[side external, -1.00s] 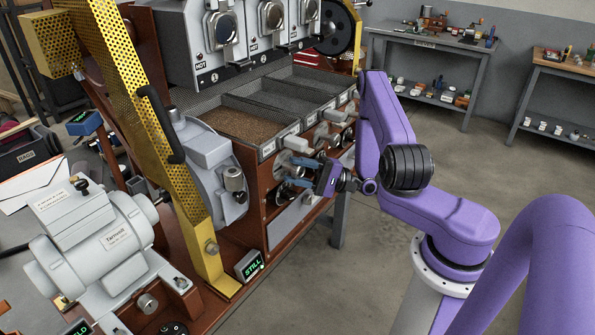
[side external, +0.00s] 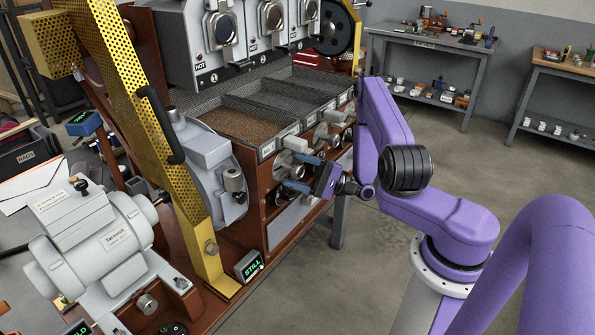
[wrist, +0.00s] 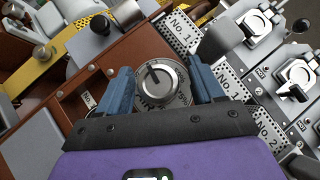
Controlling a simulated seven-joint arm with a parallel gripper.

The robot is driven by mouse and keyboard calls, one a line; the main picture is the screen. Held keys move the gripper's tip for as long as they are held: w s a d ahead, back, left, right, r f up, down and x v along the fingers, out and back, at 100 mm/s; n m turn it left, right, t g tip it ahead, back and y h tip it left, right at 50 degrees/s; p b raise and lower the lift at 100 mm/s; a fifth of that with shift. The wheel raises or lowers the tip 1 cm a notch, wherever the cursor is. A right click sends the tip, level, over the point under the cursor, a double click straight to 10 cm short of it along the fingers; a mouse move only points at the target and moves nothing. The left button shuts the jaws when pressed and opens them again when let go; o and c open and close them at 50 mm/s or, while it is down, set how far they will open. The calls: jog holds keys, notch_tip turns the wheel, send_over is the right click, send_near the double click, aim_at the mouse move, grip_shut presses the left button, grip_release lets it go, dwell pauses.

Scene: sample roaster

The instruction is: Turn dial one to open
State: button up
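The silver dial (wrist: 160,84) with a dark pointer sits on the brown panel in the wrist view, beside a small plate reading "No. 1" (wrist: 88,99). My gripper (wrist: 163,86) is open, with one blue finger on the left of the dial and one on the right. A gap shows between the dial and both fingers. In the side external view my gripper (side external: 291,172) is at the front of the brown cabinet, facing the dial, whose face is partly hidden.
Grey chute handles (side external: 294,143) stick out just above. A bin of brown beans (side external: 238,124) and empty dark bins (side external: 280,95) lie behind them. A yellow perforated guard (side external: 140,130) and a "STILL" display (side external: 249,266) are at left. Open floor lies at right.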

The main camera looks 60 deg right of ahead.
jog(key=v, duration=1.7)
jog(key=shift+s, duration=0.25)
jog(key=shift+d, duration=0.1)
jog(key=s+a+r+n+g+h, duration=0.2)
jog(key=a+r+n+h, duration=0.1)
jog(key=r+n+h, duration=0.25)
jog(key=s+a+r+n+g+h, duration=0.1)
jog(key=a+r+n+g+h, duration=0.15)
jog(key=r+n+h, duration=0.35)
jog(key=shift+m+t+y, duration=0.35)
jog(key=shift+y, duration=0.1)
jog(key=x, duration=1.7)
jog(key=shift+w+r, duration=0.1)
jog(key=shift+r, duration=0.35)
